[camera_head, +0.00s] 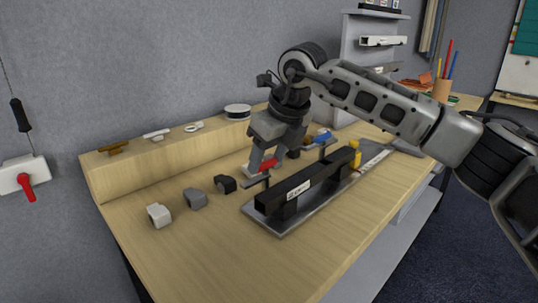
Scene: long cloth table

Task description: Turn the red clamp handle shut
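My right gripper (272,160) points down over the middle of the bench, behind the black bar. A small red piece (268,165), which looks like the red clamp handle, shows right at its fingertips and is partly covered by them. I cannot tell whether the fingers are closed on it or only beside it. The long black bar (310,180) with a white label lies on a grey base plate (282,229). A yellow piece (356,158) stands at the bar's far right end. My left gripper is out of view.
White, grey and black blocks (195,198) stand in a row on the left of the wooden bench (200,250). A blue object (323,136) lies behind the bar. A raised back ledge (140,170) holds small items. The bench front is clear. A wall box has a red lever (27,187).

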